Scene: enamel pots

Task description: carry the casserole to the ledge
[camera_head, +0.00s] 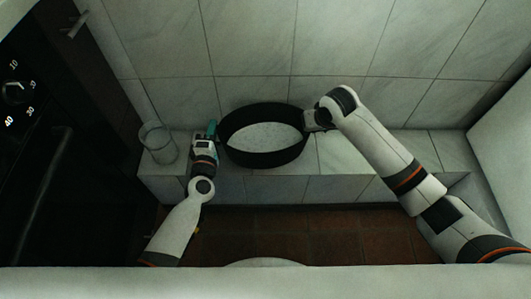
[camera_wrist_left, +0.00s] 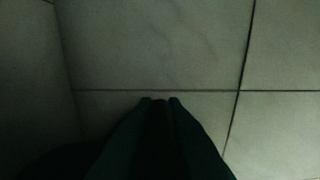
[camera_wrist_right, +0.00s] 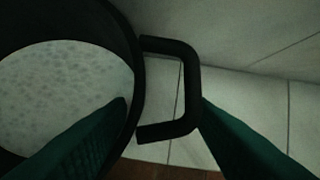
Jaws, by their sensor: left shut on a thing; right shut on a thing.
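The casserole (camera_head: 262,161) is a wide dark oval pot with a pale speckled inside. It is over the tiled ledge (camera_head: 345,156), near the back wall; I cannot tell whether it touches the ledge. My right gripper (camera_head: 308,119) is shut on the casserole at its right end. In the right wrist view the dark loop handle (camera_wrist_right: 190,85) lies between the teal fingers. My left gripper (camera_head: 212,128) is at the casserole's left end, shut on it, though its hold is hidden. In the left wrist view its dark fingers (camera_wrist_left: 160,101) are close together before tiles.
A clear glass (camera_head: 158,143) stands on the ledge's left end, close to my left gripper. A black oven (camera_head: 50,150) is at the left. The tiled wall (camera_head: 330,50) rises behind. The ledge is clear to the right of the casserole. A brown tiled floor (camera_head: 310,225) lies in front.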

